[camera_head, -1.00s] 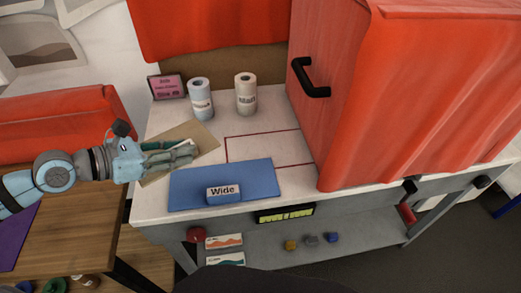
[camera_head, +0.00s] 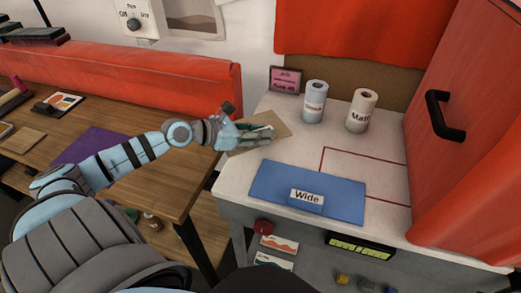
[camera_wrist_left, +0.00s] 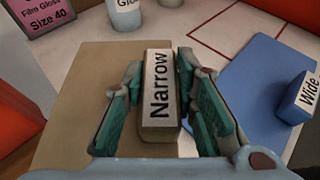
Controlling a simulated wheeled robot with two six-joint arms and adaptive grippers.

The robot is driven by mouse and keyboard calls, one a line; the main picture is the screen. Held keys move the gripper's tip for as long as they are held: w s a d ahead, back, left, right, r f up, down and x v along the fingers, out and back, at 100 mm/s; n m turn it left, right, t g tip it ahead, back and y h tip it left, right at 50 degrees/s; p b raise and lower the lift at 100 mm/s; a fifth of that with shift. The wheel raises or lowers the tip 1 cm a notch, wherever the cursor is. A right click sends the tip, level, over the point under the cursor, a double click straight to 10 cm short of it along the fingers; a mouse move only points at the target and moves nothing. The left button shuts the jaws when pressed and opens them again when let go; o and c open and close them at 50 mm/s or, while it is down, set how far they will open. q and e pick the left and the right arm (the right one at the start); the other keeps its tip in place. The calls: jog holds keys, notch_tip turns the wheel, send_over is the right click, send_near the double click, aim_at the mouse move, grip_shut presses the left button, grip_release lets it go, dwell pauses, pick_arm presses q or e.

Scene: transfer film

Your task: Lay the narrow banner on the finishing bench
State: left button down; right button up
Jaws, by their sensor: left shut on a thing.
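The narrow banner (camera_head: 283,117) is a tan sheet lying on the left part of the white worktop (camera_head: 238,180). In the left wrist view, its raised tan block (camera_wrist_left: 160,128) bears the label "Narrow", and the tan sheet (camera_wrist_left: 72,115) spreads beneath it. My left gripper (camera_head: 262,132) is over the sheet, with its green-padded fingers on either side of the block, shut on it. A wooden bench (camera_head: 165,185), possibly the finishing bench, stands to the left with a purple mat (camera_head: 95,153). My right gripper is not in view.
A blue "Wide" banner (camera_head: 270,185) lies just right of the narrow one. Two rolls (camera_head: 314,105) (camera_head: 361,112) and a pink sign (camera_head: 285,80) stand behind. A large red cabinet (camera_head: 465,150) blocks the right. A gap separates worktop and wooden bench.

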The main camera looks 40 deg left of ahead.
aim_at(260, 156)
pick_arm(q)
notch_tip(260, 156, down, 5)
jog(key=shift+r+b, duration=0.2)
jog(key=shift+b, duration=0.5)
jog(key=shift+f, duration=0.2)
jog(key=shift+f, duration=0.1)
jog(key=c, duration=1.7)
grip_release()
jog(key=shift+f, duration=0.1)
jog(key=o, duration=0.4)
jog(key=shift+s, duration=0.1)
